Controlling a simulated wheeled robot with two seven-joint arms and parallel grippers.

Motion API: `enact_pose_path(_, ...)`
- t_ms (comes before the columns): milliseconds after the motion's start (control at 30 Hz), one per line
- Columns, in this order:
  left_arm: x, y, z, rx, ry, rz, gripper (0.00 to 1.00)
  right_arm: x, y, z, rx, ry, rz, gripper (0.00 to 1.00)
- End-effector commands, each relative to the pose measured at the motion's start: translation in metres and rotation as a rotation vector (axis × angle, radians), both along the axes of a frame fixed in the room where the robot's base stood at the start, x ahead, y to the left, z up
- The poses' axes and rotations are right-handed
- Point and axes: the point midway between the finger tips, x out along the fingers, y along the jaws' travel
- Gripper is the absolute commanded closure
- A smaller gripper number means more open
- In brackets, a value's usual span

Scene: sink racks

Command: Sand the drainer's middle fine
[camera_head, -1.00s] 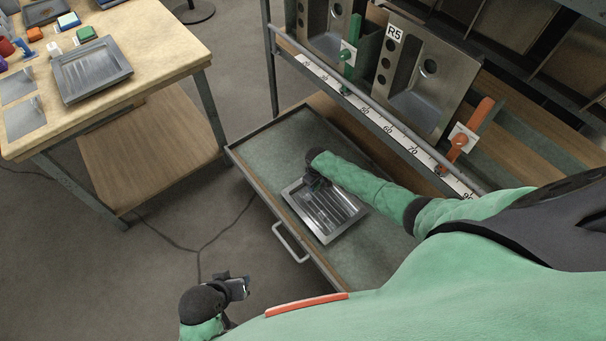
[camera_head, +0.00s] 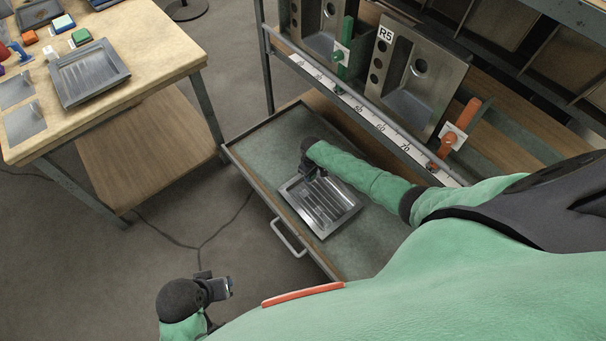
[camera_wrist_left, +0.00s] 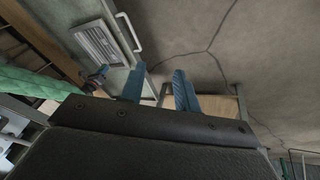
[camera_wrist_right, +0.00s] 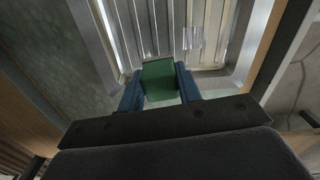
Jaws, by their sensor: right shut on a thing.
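The drainer (camera_head: 322,226), a grey metal tray with parallel ribs, lies in the open drawer. It also fills the top of the right wrist view (camera_wrist_right: 210,76). My right gripper (camera_head: 314,176) is at the drainer's far end. It is shut on a green block (camera_wrist_right: 158,82), held between its blue fingers over the ribbed part. I cannot tell whether the block touches the ribs. The block's underside is hidden. My left gripper (camera_head: 228,288) is over the floor in front of the drawer. Its fingers (camera_wrist_left: 158,92) are apart with nothing between them.
The drawer's front edge with its handle (camera_head: 288,240) is near the drainer. A rack with sinks (camera_head: 415,75), a numbered rail (camera_head: 375,120) and green and orange clamps stands behind. A wooden table (camera_head: 150,50) at the left holds another drainer (camera_head: 88,72) and several coloured blocks.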

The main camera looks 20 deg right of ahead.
Motion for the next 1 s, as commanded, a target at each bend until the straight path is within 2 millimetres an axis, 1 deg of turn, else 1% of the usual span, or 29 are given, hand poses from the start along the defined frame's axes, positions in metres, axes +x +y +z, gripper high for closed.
enact_pose_path(33,0.000,0.004,0.005,0.009,0.009,0.005,0.68,0.000,0.000,0.005,0.000,0.000,0.000,0.84)
enact_pose_path(100,-0.001,0.009,0.008,0.018,0.018,0.011,0.68,0.001,0.000,0.008,0.000,0.000,-0.001,0.84)
enact_pose_path(400,-0.007,0.023,0.031,0.048,0.054,0.023,0.68,0.003,-0.002,0.022,0.000,0.000,-0.002,0.84)
enact_pose_path(600,-0.012,0.036,0.040,0.080,0.090,0.033,0.68,0.004,-0.002,0.032,0.000,0.000,-0.002,0.84)
enact_pose_path(767,-0.016,0.042,0.049,0.093,0.103,0.038,0.68,0.005,-0.003,0.035,0.000,0.000,-0.003,0.84)
enact_pose_path(1000,-0.017,0.044,0.048,0.097,0.107,0.041,0.68,0.005,-0.003,0.035,0.000,0.000,-0.003,0.84)
